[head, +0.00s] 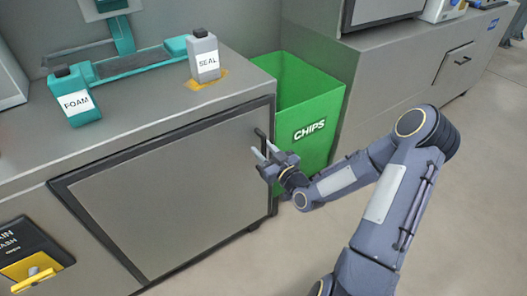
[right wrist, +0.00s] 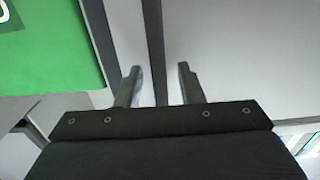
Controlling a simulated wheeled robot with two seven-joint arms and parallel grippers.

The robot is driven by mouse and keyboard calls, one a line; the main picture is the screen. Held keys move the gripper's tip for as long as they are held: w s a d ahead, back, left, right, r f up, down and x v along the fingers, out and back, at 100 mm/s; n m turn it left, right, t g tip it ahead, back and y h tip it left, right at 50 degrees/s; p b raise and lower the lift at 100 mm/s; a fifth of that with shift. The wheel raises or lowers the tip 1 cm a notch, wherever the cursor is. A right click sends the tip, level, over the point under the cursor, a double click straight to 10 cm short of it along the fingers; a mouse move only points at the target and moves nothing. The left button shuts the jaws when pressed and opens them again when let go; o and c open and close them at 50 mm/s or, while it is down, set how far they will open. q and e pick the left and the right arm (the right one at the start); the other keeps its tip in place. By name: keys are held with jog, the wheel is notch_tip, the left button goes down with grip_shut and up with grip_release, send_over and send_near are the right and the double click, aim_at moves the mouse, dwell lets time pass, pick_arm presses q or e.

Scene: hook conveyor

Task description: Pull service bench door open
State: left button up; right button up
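The service bench door (head: 175,190) is a flat grey panel with a dark frame, shut flush in the bench front. Its dark handle (head: 261,136) stands upright near the door's upper right corner. My right gripper (head: 264,150) is at the handle's lower end, fingers pointing toward the door. In the right wrist view its two fingers (right wrist: 160,87) are apart, with a dark upright strip (right wrist: 154,45) between them. I cannot tell whether this strip is the handle or the door frame, or whether a finger touches it. My left gripper is not in view.
A green CHIPS bin (head: 305,110) stands just right of the door, close to my right gripper. The bench top (head: 140,115) holds a FOAM bottle (head: 75,97) and a SEAL bottle (head: 204,58). The floor (head: 470,190) at right is clear.

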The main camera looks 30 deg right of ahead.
jog(key=shift+w, duration=0.15)
grip_shut()
dwell(0.4)
